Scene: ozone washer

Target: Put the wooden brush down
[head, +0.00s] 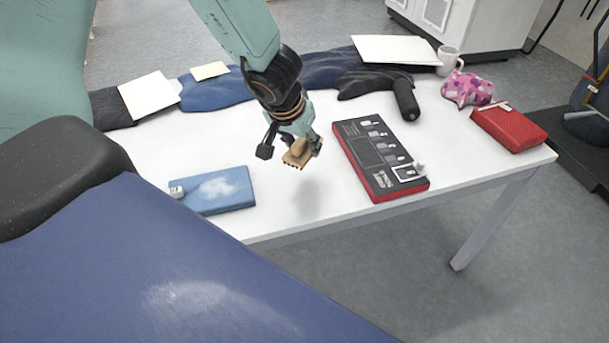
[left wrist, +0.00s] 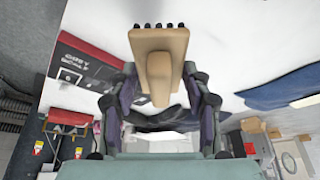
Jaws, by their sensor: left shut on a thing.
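The wooden brush (head: 297,156) is a small tan block with a raised grip and short dark bristles. My left gripper (head: 303,145) is shut on it and holds it above the white table (head: 280,215), whose surface shows a soft shadow below. In the left wrist view the brush (left wrist: 158,50) sticks out between the two fingers of the left gripper (left wrist: 160,85), with its grip between them and its bristles at the far end. My right gripper is in neither view.
A blue case (head: 215,190) with a pale patch lies left of the brush. A black-and-red board (head: 375,155) lies to its right. Dark clothing (head: 325,70), a mug (head: 450,60), pink patterned cloth (head: 467,88) and a red box (head: 510,128) line the back and right. Bare table lies between case and board.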

